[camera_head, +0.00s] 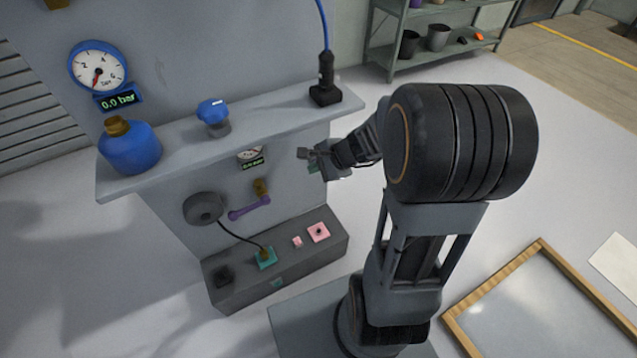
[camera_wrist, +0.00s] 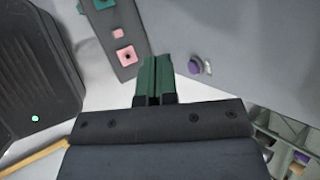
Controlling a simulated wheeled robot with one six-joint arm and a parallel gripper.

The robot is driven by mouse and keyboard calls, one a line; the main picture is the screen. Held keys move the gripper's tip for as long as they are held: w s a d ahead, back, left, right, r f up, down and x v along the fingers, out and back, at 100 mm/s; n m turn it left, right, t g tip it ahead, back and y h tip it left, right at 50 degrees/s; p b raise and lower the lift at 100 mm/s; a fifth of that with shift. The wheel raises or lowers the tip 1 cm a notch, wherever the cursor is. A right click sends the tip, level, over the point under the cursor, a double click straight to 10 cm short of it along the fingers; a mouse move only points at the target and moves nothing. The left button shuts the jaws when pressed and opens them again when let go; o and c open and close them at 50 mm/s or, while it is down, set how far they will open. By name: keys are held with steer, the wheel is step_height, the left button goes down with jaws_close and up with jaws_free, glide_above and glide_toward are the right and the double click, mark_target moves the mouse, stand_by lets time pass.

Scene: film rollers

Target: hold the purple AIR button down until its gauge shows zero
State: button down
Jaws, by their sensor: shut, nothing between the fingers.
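A round purple knob-like part (camera_wrist: 194,66), likely the AIR button, sits on the grey panel to the right of my fingers in the wrist view, with a small pale part beside it. No lettering is readable on it, and I cannot pick it out in the head view. My gripper (camera_wrist: 155,62) has its green fingers shut and empty, apart from the purple part. In the head view my gripper (camera_head: 314,168) is at the panel's right end, partly hidden by my arm. A large gauge (camera_head: 98,68) reads 0.0 bar. A small panel gauge (camera_head: 250,155) seems to read 0.0 bar.
A purple lever (camera_head: 249,208) is on the panel front. The low grey box (camera_head: 325,248) carries pink and teal parts. A blue bottle (camera_head: 130,147), a blue-capped part (camera_head: 213,116) and a black fitting (camera_head: 325,92) stand on the ledge. A wood-framed board (camera_head: 545,310) lies right.

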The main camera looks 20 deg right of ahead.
steer(key=w+d+f+m+t+h+b, duration=0.1)
steer(key=d+f+m+b, duration=0.3)
steer(key=f, duration=0.5)
steer(key=w+d+f+m+t+h+b, duration=0.1)
steer(key=d+f+m+b, duration=0.3)
steer(key=f, duration=0.5)
steer(key=shift+w+d+m+t, duration=0.3)
steer(key=shift+w+d+m, duration=0.45)
steer(key=shift+m, duration=0.35)
steer(key=shift+w+a, duration=0.15)
steer(key=w+a+p, duration=0.1)
steer(key=w+p, duration=0.1)
steer(key=w, duration=0.6)
steer(key=shift+w, duration=0.25)
steer(key=shift+w+a+r, duration=0.1)
steer(key=shift+w, duration=0.85)
stand_by(3.0)
